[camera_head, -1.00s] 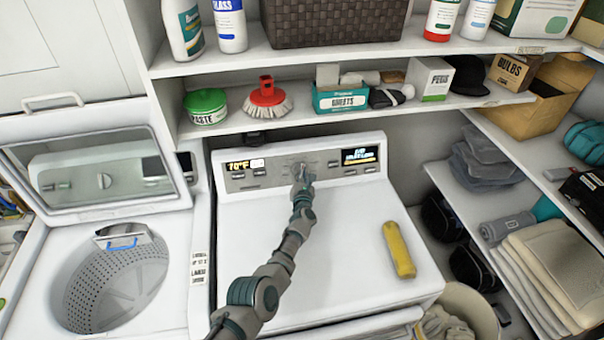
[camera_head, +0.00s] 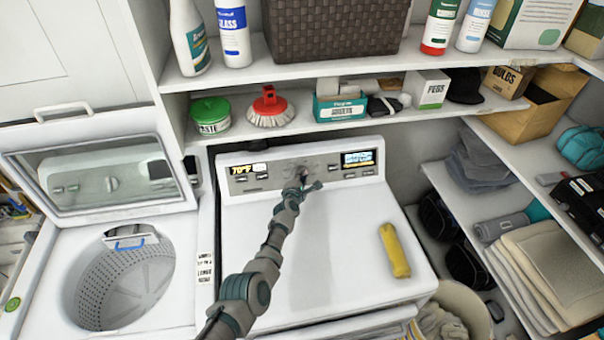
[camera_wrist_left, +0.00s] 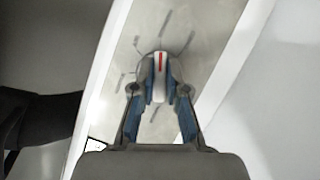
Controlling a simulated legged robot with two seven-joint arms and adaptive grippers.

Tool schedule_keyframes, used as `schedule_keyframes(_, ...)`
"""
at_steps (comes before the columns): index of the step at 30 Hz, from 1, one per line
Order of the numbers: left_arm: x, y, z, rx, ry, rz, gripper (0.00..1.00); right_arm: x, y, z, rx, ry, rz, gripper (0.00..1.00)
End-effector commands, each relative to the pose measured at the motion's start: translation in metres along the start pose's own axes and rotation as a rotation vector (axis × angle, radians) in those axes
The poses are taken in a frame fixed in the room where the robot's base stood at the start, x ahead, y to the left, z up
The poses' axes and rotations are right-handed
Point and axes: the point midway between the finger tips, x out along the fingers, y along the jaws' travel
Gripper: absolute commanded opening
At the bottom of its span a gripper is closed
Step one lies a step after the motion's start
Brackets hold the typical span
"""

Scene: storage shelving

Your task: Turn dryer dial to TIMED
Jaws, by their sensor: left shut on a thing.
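The white dryer (camera_head: 330,245) stands in the middle of the head view, with a grey control panel (camera_head: 245,184) along its back. My left gripper (camera_head: 304,180) reaches across the dryer top to the middle of that panel. In the left wrist view its blue-padded fingers are shut around the sides of the dial (camera_wrist_left: 158,88). The dial is pale with a red pointer line. Dark marks and labels ring it, too blurred to read, so I cannot tell which setting it points at. My right gripper is out of view.
A yellow object (camera_head: 394,250) lies on the dryer top at right. The open washer (camera_head: 125,285) is at left. A shelf (camera_head: 350,118) with several items hangs above the panel. The front of the dryer top is clear.

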Motion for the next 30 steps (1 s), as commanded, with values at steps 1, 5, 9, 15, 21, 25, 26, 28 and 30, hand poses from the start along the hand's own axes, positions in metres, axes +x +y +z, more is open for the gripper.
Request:
schedule_keyframes(1, -0.001, 0.002, 0.003, 0.039, -0.002, -0.025, 0.0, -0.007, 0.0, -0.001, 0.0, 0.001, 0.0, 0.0)
schedule_keyframes(5, 0.0, 0.002, 0.003, 0.149, -0.003, -0.08, 0.0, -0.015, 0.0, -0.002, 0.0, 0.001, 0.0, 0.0)
schedule_keyframes(9, 0.0, 0.0, 0.003, 0.272, -0.006, -0.14, 0.0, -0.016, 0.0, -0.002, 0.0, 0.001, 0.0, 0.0)
schedule_keyframes(15, 0.0, -0.002, 0.002, 0.429, -0.007, -0.218, 0.0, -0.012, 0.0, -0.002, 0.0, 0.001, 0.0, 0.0)
schedule_keyframes(21, 0.001, -0.003, 0.002, 0.557, -0.004, -0.283, 0.0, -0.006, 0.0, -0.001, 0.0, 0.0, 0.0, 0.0)
schedule_keyframes(25, 0.001, -0.004, 0.001, 0.62, -0.004, -0.316, 0.0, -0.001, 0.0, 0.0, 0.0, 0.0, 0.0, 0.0)
schedule_keyframes(26, 0.001, -0.004, 0.001, 0.631, -0.004, -0.321, 0.0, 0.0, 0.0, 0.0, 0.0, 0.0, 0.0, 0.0)
schedule_keyframes(28, 0.001, -0.004, 0.001, 0.654, -0.004, -0.334, 0.0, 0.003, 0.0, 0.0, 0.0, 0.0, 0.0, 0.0)
schedule_keyframes(30, 0.0, -0.004, 0.001, 0.673, -0.004, -0.344, 0.0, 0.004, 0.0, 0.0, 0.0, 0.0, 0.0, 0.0)
